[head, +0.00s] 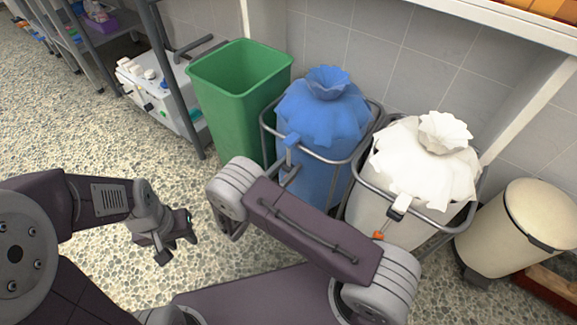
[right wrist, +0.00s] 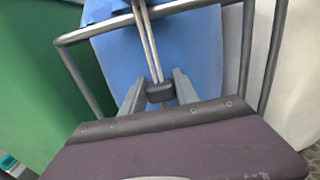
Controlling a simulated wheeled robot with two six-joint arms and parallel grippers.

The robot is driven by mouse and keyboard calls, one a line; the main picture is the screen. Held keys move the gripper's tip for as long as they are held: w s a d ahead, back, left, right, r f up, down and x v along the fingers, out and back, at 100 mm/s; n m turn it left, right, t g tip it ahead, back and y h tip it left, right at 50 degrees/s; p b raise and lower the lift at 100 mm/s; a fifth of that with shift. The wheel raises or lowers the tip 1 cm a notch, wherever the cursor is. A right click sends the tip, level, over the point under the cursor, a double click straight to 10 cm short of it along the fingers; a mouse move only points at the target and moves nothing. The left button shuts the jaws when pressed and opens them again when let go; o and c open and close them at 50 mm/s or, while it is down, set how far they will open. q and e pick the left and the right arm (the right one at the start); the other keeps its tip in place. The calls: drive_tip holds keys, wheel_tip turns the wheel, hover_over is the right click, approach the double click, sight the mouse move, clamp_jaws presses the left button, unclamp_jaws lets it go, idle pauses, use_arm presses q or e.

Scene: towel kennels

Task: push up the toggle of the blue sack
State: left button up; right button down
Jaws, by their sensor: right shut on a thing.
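The blue sack (head: 321,108) stands in a metal-framed holder at the back wall, its top gathered into a ruffle. In the right wrist view, the sack's blue side (right wrist: 190,50) fills the middle. Two pale cords (right wrist: 149,45) run down in front of it to a dark toggle (right wrist: 160,91). My right gripper (right wrist: 158,98) is shut on this toggle, one finger on each side. In the head view my right forearm hides most of that gripper and the toggle. My left gripper (head: 177,246) is open and empty above the floor, left of the sack.
A green bin (head: 238,90) stands left of the blue sack. A white sack (head: 425,165) with an orange toggle (head: 378,235) is on the right, beside a cream pedal bin (head: 520,225). Speckled floor (head: 120,265) is clear at the left.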

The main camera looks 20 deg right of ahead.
sight(288, 166)
wheel_tip(288, 166, up, 9)
drive_tip(key=p, duration=0.8)
drive_tip(key=shift+f+p, duration=0.15)
drive_tip(key=shift+p, duration=0.15)
drive_tip(key=shift+f, duration=0.1)
drive_tip(key=c, duration=0.9)
unclamp_jaws()
drive_tip(key=shift+a, duration=0.1)
